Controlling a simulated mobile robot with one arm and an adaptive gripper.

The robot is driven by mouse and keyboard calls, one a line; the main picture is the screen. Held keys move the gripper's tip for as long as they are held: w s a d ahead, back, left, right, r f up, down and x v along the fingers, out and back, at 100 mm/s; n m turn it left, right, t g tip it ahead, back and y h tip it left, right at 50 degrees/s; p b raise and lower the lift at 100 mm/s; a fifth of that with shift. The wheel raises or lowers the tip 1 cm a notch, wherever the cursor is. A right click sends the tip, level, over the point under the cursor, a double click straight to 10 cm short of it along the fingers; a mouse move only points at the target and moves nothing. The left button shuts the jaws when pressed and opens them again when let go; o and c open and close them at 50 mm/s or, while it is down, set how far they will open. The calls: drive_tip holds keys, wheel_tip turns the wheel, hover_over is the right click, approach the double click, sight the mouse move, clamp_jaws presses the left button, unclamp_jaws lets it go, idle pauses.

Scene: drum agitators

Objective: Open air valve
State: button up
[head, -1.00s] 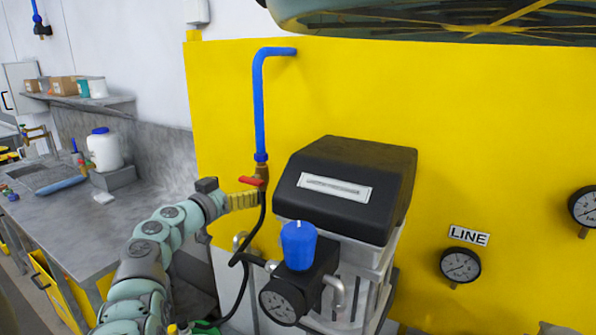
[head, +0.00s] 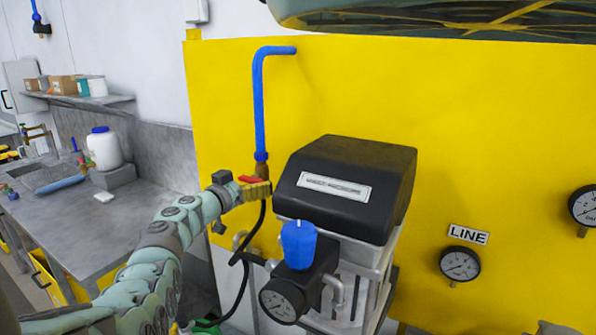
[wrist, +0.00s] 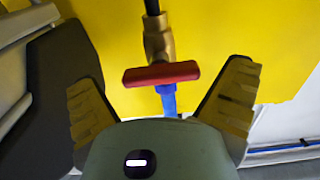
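The air valve has a red lever handle (head: 250,179) and a brass body below the blue pipe (head: 260,110) on the yellow panel. In the wrist view, the red handle (wrist: 161,74) lies crosswise to the brass body (wrist: 159,42) and the blue pipe (wrist: 168,102). My gripper (wrist: 165,82) is open, with one gold ribbed finger on each side of the handle and visible gaps at both ends. In the head view, my gripper (head: 255,191) is at the valve and hides part of its body.
A black-covered unit (head: 347,190) with a blue knob (head: 298,244) and a gauge (head: 283,300) stands close to the right of the valve. A black hose (head: 245,270) hangs below. The LINE gauge (head: 460,264) is further right. A grey bench (head: 110,225) is left.

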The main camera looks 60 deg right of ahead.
drive_tip(key=c, duration=1)
drive_tip(key=shift+c, duration=0.2)
